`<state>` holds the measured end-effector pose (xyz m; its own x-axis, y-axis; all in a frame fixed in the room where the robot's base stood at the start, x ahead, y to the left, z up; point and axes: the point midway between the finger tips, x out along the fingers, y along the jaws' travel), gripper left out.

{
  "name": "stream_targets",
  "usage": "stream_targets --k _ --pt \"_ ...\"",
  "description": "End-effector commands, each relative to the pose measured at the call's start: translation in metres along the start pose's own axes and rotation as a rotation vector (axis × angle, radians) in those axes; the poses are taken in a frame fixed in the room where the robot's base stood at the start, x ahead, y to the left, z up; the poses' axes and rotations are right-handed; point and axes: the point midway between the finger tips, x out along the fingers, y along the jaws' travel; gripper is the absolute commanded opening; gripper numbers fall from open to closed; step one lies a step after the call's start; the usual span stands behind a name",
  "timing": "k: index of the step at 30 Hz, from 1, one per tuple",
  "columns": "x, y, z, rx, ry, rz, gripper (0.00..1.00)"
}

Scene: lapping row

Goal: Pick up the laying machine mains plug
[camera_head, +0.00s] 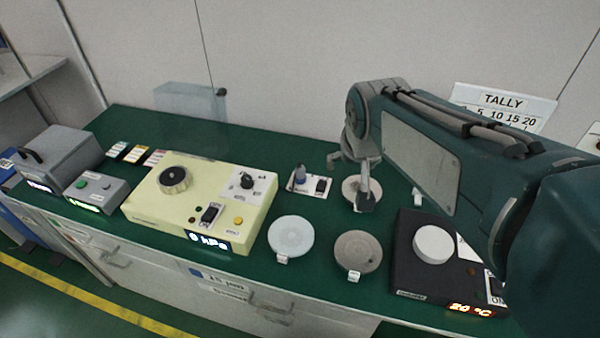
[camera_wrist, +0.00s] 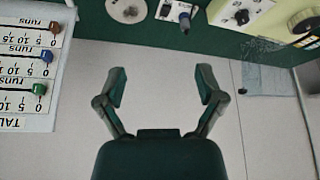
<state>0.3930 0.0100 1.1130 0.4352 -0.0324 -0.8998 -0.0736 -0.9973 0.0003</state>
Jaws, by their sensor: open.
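No label that I can read names the laying machine mains plug. A grey-blue plug-like piece (camera_head: 299,173) stands upright on a small white plate (camera_head: 318,194) beside a black switch, on the green bench. It also shows at the top of the wrist view (camera_wrist: 185,22). Another white plate with a black fitting (camera_head: 246,181) is on top of the cream machine (camera_head: 150,205). My gripper (camera_head: 352,180) is open and empty, to the right of the grey-blue piece and apart from it. In the wrist view my gripper (camera_wrist: 161,85) has its fingers spread over the pale wall.
A dark hot plate (camera_head: 410,270) stands right. A tally board (camera_head: 497,105) leans at the back. A clear box (camera_head: 190,101) is at back left.

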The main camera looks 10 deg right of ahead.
Motion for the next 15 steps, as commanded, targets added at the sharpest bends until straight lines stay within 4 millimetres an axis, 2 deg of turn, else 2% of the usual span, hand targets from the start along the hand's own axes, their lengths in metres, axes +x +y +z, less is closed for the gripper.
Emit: stream_targets --k 1,6,11,15 --pt "0.013 -0.004 -0.013 0.003 -0.010 0.003 0.87" --pt "0.054 -0.017 -0.054 0.022 -0.022 0.014 0.87" --pt "0.102 -0.031 -0.085 0.039 -0.033 0.022 0.87" --pt "0.148 -0.044 -0.107 0.053 -0.041 0.029 0.87"
